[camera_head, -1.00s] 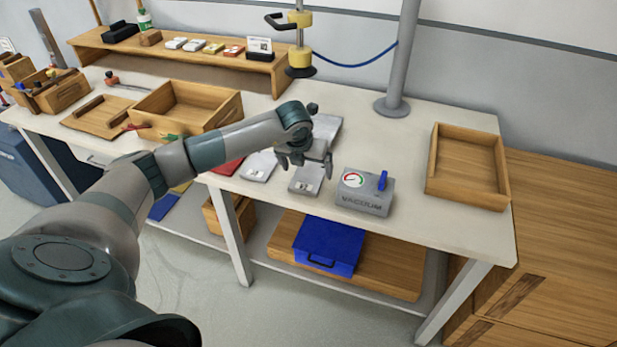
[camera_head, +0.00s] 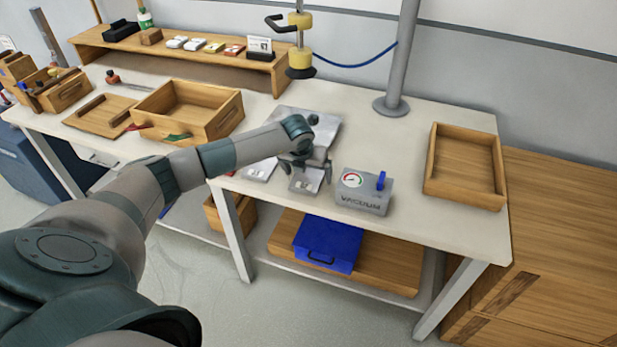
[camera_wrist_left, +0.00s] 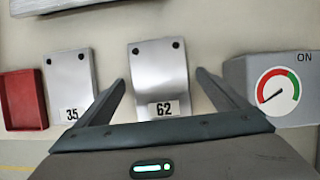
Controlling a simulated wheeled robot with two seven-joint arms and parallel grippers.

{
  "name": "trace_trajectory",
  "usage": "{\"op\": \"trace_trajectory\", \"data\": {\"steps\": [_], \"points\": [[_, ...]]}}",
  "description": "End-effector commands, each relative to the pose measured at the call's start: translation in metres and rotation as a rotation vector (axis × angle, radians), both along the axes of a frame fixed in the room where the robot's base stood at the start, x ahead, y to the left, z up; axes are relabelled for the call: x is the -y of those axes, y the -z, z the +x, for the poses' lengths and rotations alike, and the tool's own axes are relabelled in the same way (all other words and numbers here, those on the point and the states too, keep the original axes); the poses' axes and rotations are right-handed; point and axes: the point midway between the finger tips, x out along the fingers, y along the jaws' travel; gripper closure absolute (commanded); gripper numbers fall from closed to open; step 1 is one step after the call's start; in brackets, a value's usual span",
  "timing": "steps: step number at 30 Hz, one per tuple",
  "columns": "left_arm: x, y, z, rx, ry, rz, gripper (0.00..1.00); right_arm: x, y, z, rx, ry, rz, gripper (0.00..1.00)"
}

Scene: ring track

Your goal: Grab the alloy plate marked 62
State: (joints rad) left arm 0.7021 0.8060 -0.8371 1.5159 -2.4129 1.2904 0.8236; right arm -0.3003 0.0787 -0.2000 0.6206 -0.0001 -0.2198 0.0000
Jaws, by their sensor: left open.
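The silver plate marked 62 (camera_head: 305,184) lies on the white workbench near its front edge, left of the vacuum box. In the left wrist view, plate 62 (camera_wrist_left: 158,70) shows whole, its label at the near end and two dark holes at the far end. My left gripper (camera_head: 308,175) is open above the plate, its fingers on either side of it in that view, with nothing between them. A similar plate marked 35 (camera_wrist_left: 71,82) lies just to its left. My right gripper is not in view.
A grey vacuum box (camera_head: 364,192) with a gauge and blue lever stands right of plate 62. A red piece (camera_wrist_left: 23,98) lies left of plate 35. A larger grey plate (camera_head: 290,114) lies behind. An empty wooden tray (camera_head: 467,198) sits at the right.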

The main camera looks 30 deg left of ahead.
Motion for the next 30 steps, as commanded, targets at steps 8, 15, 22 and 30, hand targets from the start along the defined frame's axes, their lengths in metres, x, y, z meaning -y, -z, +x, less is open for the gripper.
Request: {"op": "trace_trajectory", "data": {"steps": [8, 15, 22, 30], "points": [[0.000, 0.000, 0.000, 0.000, 0.000, 0.000, 0.68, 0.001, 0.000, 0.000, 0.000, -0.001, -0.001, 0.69], [0.000, -0.002, 0.001, 0.002, -0.001, -0.001, 0.68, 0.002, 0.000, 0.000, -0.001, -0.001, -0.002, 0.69], [0.000, -0.010, 0.001, 0.004, 0.000, -0.001, 0.68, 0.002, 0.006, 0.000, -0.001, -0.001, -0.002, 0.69], [0.006, -0.044, 0.000, 0.006, 0.004, -0.001, 0.68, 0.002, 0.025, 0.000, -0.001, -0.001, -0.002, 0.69]]}}
